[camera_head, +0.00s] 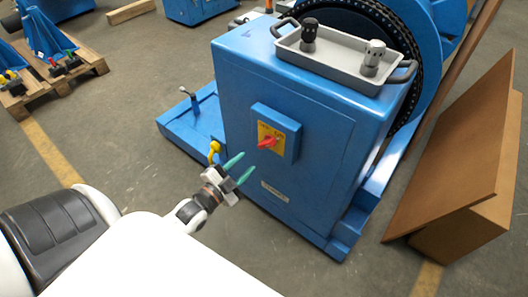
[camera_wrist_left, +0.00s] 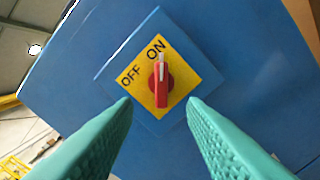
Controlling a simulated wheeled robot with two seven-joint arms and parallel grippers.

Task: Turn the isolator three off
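The isolator (camera_head: 276,133) is a blue box with a yellow plate on the front of the blue cabinet (camera_head: 300,170). Its red rotary handle (camera_head: 268,142) also shows in the left wrist view (camera_wrist_left: 161,83). There the handle's white mark points up toward the word ON, and OFF is printed to the left of it. My left gripper (camera_head: 238,168) has green fingers, open and empty, in front of the cabinet just below and left of the isolator. In the left wrist view the fingers stand apart, either side below the handle, not touching it. My right gripper is not in view.
A grey tray (camera_head: 330,72) with a black and a white part stands on the cabinet. A large chain wheel (camera_head: 400,40) is behind it. A brown board (camera_head: 455,150) leans at the right. A pallet (camera_head: 80,70) with blue items is at the left.

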